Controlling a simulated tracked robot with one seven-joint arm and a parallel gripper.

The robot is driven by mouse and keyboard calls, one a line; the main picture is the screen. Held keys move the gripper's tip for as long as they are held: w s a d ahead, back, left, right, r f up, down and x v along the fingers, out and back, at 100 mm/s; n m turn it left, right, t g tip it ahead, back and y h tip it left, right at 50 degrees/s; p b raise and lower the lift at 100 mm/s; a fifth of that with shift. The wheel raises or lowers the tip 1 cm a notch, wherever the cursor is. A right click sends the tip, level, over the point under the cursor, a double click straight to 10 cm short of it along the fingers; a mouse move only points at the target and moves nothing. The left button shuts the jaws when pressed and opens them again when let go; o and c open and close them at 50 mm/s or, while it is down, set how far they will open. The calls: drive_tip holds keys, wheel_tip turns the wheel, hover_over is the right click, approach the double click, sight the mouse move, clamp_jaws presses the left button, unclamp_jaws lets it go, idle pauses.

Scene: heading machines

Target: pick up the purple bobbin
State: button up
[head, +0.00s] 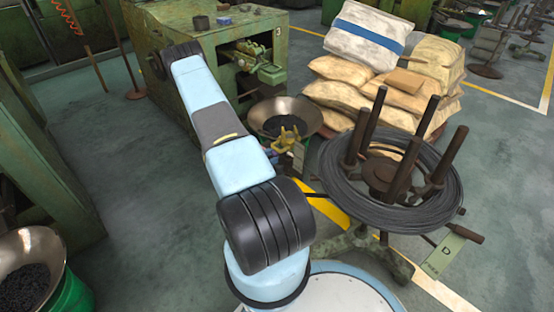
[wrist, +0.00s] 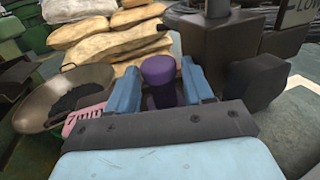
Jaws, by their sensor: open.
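The purple bobbin (wrist: 159,78) shows in the wrist view as an upright dark purple cylinder with a rounded top. It stands between the two blue fingers of my gripper (wrist: 160,72), which is open. One finger is on each side of the bobbin; the right finger looks close to it, and I cannot tell whether either touches. The bobbin's lower part is hidden behind the dark gripper body. In the head view my arm reaches up and left toward the green machine, and I cannot make out the gripper or the bobbin there.
A metal bowl (wrist: 42,98) of dark pieces and a pink slotted thing (wrist: 84,116) are left of the gripper. A dark box (wrist: 215,45) stands close at right. Sacks (head: 372,75), a wire coil stand (head: 340,180) and a green machine (head: 195,85) surround the area.

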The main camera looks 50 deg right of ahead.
drive_tip(key=shift+c, duration=0.5)
drive_tip(key=c, duration=0.8)
